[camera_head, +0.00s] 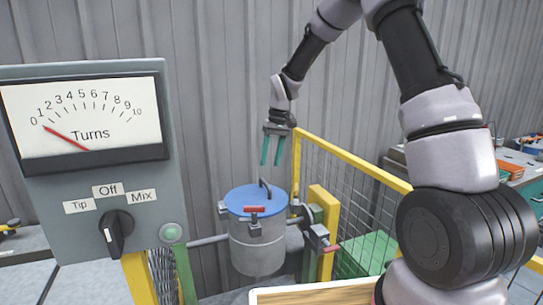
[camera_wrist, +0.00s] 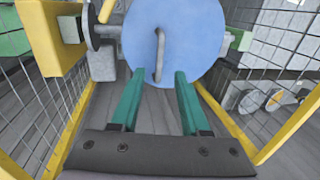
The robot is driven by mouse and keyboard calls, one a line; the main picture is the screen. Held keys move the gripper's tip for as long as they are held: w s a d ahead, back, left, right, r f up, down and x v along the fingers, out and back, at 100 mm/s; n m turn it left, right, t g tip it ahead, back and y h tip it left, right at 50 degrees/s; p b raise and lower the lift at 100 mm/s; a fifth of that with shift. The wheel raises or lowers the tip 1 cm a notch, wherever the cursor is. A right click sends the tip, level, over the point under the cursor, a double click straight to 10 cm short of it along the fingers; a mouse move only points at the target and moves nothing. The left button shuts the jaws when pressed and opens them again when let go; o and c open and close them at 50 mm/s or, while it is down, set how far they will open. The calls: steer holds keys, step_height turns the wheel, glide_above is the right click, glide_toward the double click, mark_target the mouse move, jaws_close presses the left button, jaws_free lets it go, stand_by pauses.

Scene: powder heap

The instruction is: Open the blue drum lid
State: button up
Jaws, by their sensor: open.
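The drum (camera_head: 258,245) is a grey metal cylinder mounted between side supports. Its blue lid (camera_head: 240,201) lies on top, seated on the rim. A dark arched handle (camera_head: 265,187) stands on the lid, and a red-gripped latch (camera_head: 254,209) sits at the front rim. In the wrist view the blue lid (camera_wrist: 185,35) fills the upper middle, with its grey handle (camera_wrist: 159,55) upright near the centre. My gripper (camera_head: 271,160) is open and empty, its teal fingers pointing down above the lid, clear of it. The fingers also show in the wrist view (camera_wrist: 155,90).
A grey control box (camera_head: 90,180) with a Turns dial and a Tip/Off/Mix knob (camera_head: 115,230) stands at left. A yellow-framed mesh fence (camera_head: 350,160) runs right of the drum. A wooden-edged tray (camera_head: 310,293) is in front. A corrugated wall stands behind.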

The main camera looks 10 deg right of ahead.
steer(key=shift+d+r, duration=0.1)
steer(key=shift+r, duration=0.4)
